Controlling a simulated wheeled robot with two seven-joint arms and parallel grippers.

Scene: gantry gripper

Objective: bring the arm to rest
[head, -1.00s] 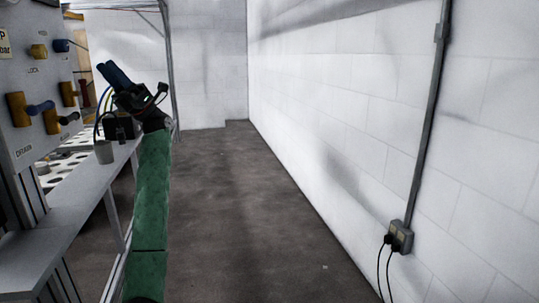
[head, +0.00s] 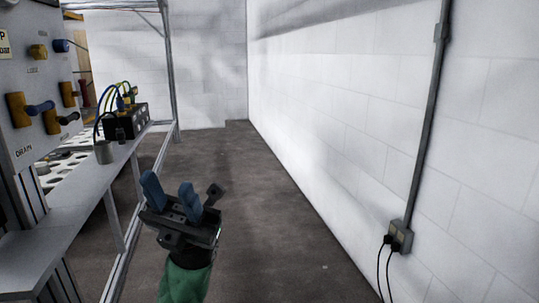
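My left gripper (head: 172,195) shows in the lower left middle of the head view, at the end of my green-sleeved arm. Its two blue fingers point up and stand apart, with nothing between them. It is over the floor, to the right of the shelf edge, and touches nothing that I can see. My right gripper is not in the view.
A grey shelf (head: 75,208) runs along the left, with a grey cup (head: 103,152) and a black box with cables (head: 126,121) on it. A control panel (head: 25,100) with knobs stands at far left. The floor (head: 250,200) is clear up to the white wall (head: 400,110).

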